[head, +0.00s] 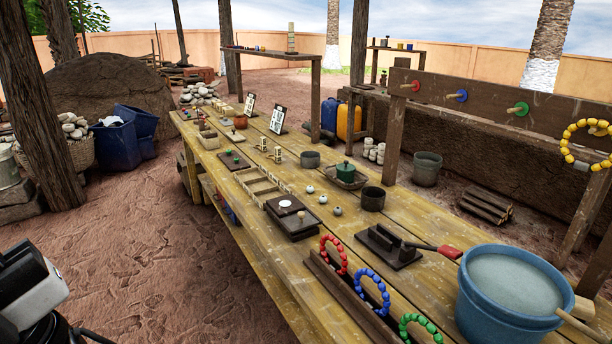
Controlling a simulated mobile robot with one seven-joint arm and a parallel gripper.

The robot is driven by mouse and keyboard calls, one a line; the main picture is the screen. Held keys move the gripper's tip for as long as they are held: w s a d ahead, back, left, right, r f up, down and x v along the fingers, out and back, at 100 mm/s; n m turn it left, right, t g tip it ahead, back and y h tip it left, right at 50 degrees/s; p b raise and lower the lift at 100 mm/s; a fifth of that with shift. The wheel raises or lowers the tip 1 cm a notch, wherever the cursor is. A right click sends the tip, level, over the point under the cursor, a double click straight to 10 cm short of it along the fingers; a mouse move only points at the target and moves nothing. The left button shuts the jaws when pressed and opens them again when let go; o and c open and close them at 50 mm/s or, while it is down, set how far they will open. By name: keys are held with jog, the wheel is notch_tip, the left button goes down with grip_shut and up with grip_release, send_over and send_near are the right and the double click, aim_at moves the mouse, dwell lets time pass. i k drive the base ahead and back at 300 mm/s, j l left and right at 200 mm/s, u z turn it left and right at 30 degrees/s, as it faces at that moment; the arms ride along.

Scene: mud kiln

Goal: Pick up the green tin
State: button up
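A small dark green lidded container (345,172), the thing that best fits the green tin, stands upright on a shallow wooden tray (358,185) on the long table. It has a small knob on top. It is small in the picture and no label can be made out. Black and white parts of my own arm show at the lower left, apart from the table and far from the container. My gripper's fingers do not show.
On the long wooden table (235,250), dark round tins (372,199) and (310,159) stand near the container. Small pots, dark wooden blocks and a rack with bead rings (345,290) lie nearer. A blue tub (515,285) fills the right front. Open dirt ground (130,250) lies left.

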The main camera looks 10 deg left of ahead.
aim_at(347, 178)
jog(key=i+j+z, duration=0.15)
jog(key=j, duration=0.4)
jog(key=i+j+z, duration=0.15)
jog(key=j, duration=0.45)
jog(key=i+j+z, duration=0.15)
jog(key=j, duration=0.4)
jog(key=i+j+z, duration=0.2)
jog(key=j, duration=0.4)
jog(key=j+z, duration=0.15)
jog(key=j, duration=0.5)
jog(key=i+j+z, duration=0.1)
jog(key=j, duration=0.25)
jog(key=i+j, duration=0.15)
jog(key=j, duration=0.2)
jog(key=i, duration=1.3)
jog(key=l+z, duration=0.05)
jog(key=l, duration=0.05)
